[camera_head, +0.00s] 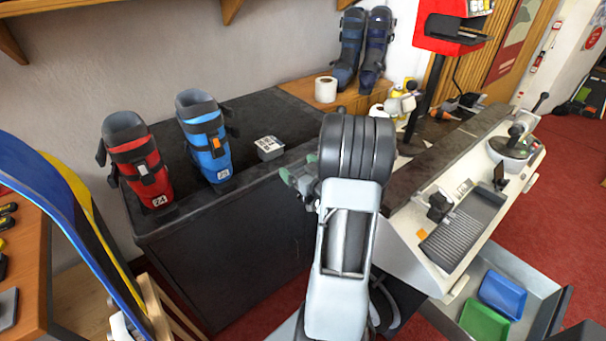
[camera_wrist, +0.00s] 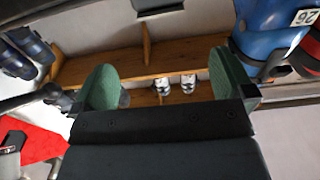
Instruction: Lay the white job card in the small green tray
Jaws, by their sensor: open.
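A small grey block with a white, dark-printed top (camera_head: 268,147) sits on the black counter, right of the blue boot; it may be the white job card on a stand, but I cannot tell. A grey, light-edged piece at the top edge of the wrist view (camera_wrist: 158,6) may be the same thing, mostly cut off. The small green tray (camera_head: 485,322) lies in the open drawer at lower right. My gripper (camera_head: 301,179) is at the counter's right part, partly hidden by my arm. In the wrist view its green-padded fingers (camera_wrist: 165,88) are wide apart with nothing between them.
A blue tray (camera_head: 502,294) lies beside the green one in the open drawer (camera_head: 545,285). A red boot (camera_head: 138,165) and a blue boot (camera_head: 205,140) stand on the black counter (camera_head: 262,112). A white machine bench (camera_head: 430,265) stands right of my arm.

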